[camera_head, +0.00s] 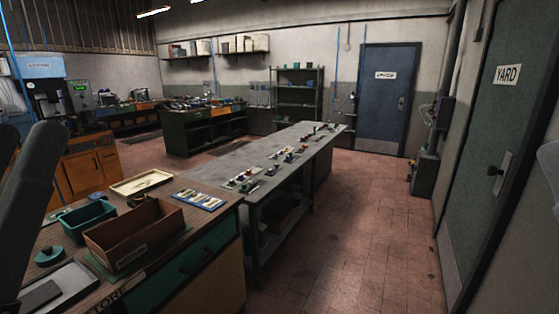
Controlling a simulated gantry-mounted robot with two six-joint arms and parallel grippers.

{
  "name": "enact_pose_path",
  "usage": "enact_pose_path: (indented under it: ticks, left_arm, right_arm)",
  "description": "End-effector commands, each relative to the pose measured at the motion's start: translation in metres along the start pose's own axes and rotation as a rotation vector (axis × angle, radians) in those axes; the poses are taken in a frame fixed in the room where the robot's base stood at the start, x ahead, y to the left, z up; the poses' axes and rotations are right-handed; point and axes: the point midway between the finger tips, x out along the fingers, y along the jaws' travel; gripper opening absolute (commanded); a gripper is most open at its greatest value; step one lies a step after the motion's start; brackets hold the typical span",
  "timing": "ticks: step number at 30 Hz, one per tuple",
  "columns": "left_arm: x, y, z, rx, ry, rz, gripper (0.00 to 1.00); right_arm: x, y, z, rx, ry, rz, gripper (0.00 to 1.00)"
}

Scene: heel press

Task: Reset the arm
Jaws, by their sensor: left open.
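A cardboard box (133,237), teal bin (88,219), cream tray (141,183) and blue card (199,199) lie on the near bench. A long grey bench (215,173) with several small parts runs behind. The tiled floor (375,220) on the right is clear before the yard door (500,130).

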Motion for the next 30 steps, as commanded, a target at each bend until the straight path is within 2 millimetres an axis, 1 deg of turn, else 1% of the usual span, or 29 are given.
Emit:
enact_pose_path:
  ticks: [1,2,3,5,8,11,12,17,18,21,24,25,27,30]
  left_arm:
    - [0.009,-0.001,0.005,0.095,-0.052,-0.002,0.50]
    - [0.028,0.001,-0.012,0.084,-0.044,-0.001,0.50]
    - [0.040,0.002,-0.022,0.081,-0.044,-0.001,0.50]
    - [0.057,0.003,-0.036,0.079,-0.045,-0.001,0.50]
    - [0.088,0.004,-0.062,0.078,-0.045,-0.001,0.50]
    - [0.124,0.006,-0.091,0.077,-0.045,-0.001,0.50]
    - [0.139,0.007,-0.104,0.077,-0.046,-0.001,0.50]
    - [0.201,0.011,-0.156,0.076,-0.046,-0.001,0.50]
    - [0.216,0.012,-0.169,0.076,-0.046,-0.001,0.50]
    - [0.252,0.014,-0.198,0.076,-0.046,-0.001,0.50]
    - [0.277,0.016,-0.220,0.076,-0.047,-0.001,0.50]
    - [0.283,0.016,-0.224,0.076,-0.047,-0.001,0.50]
    - [0.291,0.017,-0.231,0.075,-0.047,-0.001,0.50]
    - [0.294,0.017,-0.234,0.075,-0.047,-0.001,0.50]
  right_arm:
    - [0.008,0.000,-0.007,0.000,-0.002,0.000,0.50]
    - [0.026,0.000,-0.023,0.000,-0.003,0.000,0.50]
    - [0.038,0.000,-0.035,0.000,-0.001,0.000,0.50]
    - [0.054,0.000,-0.051,0.000,0.002,0.000,0.50]
    - [0.084,0.000,-0.078,0.000,0.001,0.000,0.50]
    - [0.118,0.001,-0.109,0.000,0.000,0.000,0.50]
    - [0.133,0.001,-0.123,0.000,0.000,0.000,0.50]
    - [0.193,0.001,-0.178,0.000,0.000,0.000,0.50]
    - [0.207,0.001,-0.191,0.000,0.000,0.000,0.50]
    - [0.241,0.001,-0.223,0.000,0.000,0.000,0.50]
    - [0.266,0.001,-0.245,0.000,0.000,0.000,0.50]
    - [0.271,0.001,-0.250,0.000,0.000,0.000,0.50]
    - [0.279,0.001,-0.257,0.000,0.000,0.000,0.50]
    - [0.282,0.001,-0.260,0.000,0.000,0.000,0.50]
